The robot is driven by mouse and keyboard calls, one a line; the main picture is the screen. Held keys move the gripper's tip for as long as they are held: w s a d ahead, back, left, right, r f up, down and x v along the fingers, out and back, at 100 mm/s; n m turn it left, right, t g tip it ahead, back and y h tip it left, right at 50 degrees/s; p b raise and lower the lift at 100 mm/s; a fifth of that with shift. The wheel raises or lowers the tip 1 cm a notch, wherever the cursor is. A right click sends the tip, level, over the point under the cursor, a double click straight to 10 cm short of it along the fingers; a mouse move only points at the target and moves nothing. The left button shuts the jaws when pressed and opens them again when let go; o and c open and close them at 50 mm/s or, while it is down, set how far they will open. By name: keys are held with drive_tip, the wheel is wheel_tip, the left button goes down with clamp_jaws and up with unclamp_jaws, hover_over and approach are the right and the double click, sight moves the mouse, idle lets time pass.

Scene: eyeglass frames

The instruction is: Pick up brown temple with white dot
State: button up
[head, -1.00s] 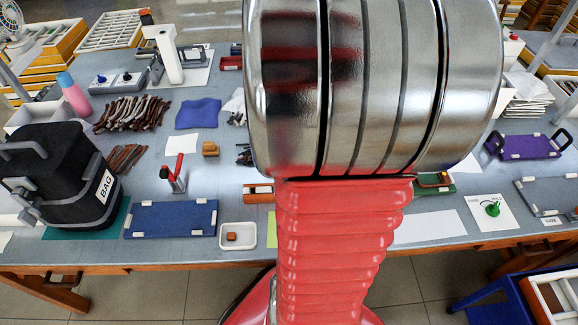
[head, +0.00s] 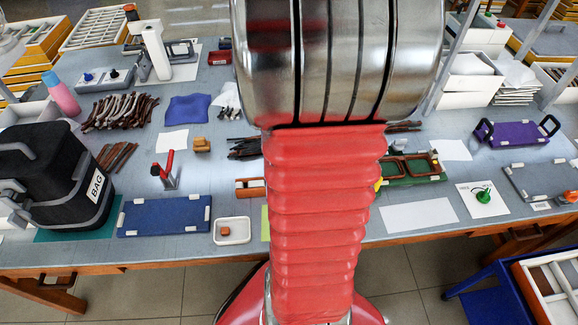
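A large pile of brown temples (head: 119,111) lies at the left back of the table. A smaller group of brown temples (head: 117,156) lies in front of it, beside the black bag. Some dark, thin pieces (head: 243,149) lie left of my arm and are partly hidden by it. I cannot make out a white dot on any temple at this size. Brown eyeglass frames (head: 408,167) lie on a green tray (head: 427,180) right of my arm. My gripper is out of view; my arm's metal joint and red sleeve cover the middle of the picture.
The black bag (head: 52,165) stands tall at the left. A blue mat (head: 163,216), a white dish (head: 232,230) and a red-handled tool (head: 166,170) are at the front left. A purple tray (head: 515,132) is at the right. Bare table shows between the items.

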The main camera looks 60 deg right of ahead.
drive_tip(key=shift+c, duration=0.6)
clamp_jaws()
